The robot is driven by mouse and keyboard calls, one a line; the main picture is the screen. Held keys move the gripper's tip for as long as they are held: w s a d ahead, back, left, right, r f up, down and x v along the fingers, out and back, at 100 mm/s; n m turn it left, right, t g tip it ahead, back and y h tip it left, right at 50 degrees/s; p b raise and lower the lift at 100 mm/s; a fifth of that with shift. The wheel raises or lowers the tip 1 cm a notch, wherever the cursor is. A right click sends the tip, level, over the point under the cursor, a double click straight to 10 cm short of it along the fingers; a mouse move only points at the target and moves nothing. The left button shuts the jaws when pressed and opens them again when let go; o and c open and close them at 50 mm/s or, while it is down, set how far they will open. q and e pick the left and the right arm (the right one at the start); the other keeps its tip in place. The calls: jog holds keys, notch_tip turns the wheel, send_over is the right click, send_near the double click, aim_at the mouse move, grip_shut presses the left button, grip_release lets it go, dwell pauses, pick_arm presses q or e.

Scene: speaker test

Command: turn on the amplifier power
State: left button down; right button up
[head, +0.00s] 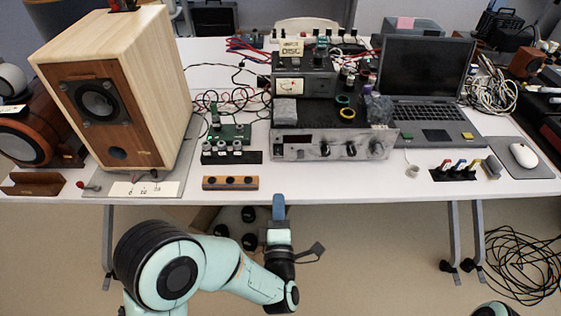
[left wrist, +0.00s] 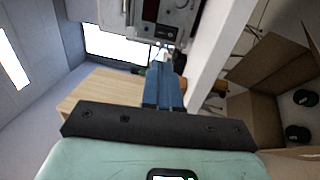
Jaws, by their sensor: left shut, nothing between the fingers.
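The amplifier is probably the silver-grey box (head: 335,147) with a dark display at its left and several black knobs, at the front middle of the table. Its front panel also shows at the top of the left wrist view (left wrist: 148,26), with a red display and small controls. I cannot tell which control is the power switch. My left gripper (head: 279,200) has blue fingers, shut and empty, just in front of the table edge, below and left of the amplifier's middle. In the left wrist view the fingers (left wrist: 165,72) point towards the panel. My right gripper is out of view.
A wooden speaker (head: 135,90) stands at the left. A small wooden block with holes (head: 230,183) lies at the table's front edge (head: 330,190), left of the amplifier. A laptop (head: 425,80) and a mouse (head: 523,155) are at the right. Open boxes (left wrist: 262,70) stand under the table.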

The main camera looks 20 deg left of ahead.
aim_at(278, 149)
pick_arm(q)
jog(key=b+x, duration=0.1)
jog(key=x, duration=1.3)
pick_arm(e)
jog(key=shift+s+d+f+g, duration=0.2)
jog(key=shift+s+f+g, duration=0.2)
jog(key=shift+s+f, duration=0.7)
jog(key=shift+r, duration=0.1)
